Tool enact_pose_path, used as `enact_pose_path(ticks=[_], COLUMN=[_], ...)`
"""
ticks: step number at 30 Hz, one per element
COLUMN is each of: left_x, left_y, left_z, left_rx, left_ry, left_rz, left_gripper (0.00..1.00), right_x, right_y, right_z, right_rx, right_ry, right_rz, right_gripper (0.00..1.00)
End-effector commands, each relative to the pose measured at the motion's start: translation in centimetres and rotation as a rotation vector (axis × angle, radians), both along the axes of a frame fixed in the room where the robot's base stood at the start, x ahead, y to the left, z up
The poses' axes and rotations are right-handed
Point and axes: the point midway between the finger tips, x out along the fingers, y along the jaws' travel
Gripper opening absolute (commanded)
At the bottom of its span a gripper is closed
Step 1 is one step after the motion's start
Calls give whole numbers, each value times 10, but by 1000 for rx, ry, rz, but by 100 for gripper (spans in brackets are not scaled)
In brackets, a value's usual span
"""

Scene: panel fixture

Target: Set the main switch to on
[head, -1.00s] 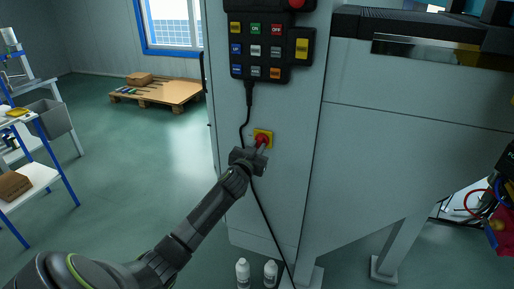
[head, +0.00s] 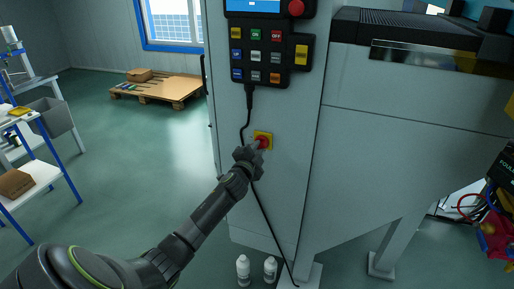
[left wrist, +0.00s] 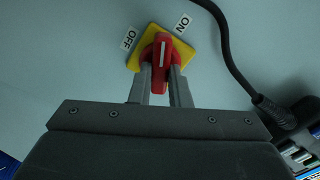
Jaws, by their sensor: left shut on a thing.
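The main switch (head: 263,140) is a red rotary handle on a yellow plate, low on the light grey cabinet. In the left wrist view the red handle (left wrist: 162,50) has a white line and points between the OFF label (left wrist: 129,39) and the ON label (left wrist: 183,24). My left gripper (head: 257,146) is at the switch, and its two fingers (left wrist: 162,78) are shut on the handle, one on each side. The fingers and wrist hide part of the handle in the head view. My right gripper is not in view.
A control pendant (head: 265,52) with coloured buttons hangs above the switch. Its black cable (head: 244,122) runs down close beside my gripper. Two white bottles (head: 243,268) stand on the floor at the cabinet's foot. The floor to the left is open up to a blue-framed cart (head: 45,172).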

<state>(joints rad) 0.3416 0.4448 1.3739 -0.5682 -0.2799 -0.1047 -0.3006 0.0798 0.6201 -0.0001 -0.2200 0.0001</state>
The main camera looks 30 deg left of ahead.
Motion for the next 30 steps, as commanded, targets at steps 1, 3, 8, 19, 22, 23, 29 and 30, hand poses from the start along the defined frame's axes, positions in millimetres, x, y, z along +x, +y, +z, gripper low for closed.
enact_pose_path(ticks=[1,3,8,19,22,23,29,30], left_x=[0,0,0,0,0,0,-1,-1], left_y=[0,0,0,0,0,0,0,0], left_z=[0,0,0,-1,-2,-2,-2,-2], left_rx=[40,102,231,427,452,459,480,481], left_ry=[13,28,59,107,112,113,118,119], left_rz=[0,0,0,-1,0,0,0,0], left_gripper=[0,0,0,0,0,0,0,0], right_x=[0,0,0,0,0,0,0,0], right_y=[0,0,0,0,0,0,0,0], right_z=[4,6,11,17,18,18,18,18], right_rx=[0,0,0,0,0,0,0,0], right_ry=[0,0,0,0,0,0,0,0], right_rz=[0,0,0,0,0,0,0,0], right_gripper=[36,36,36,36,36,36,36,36])
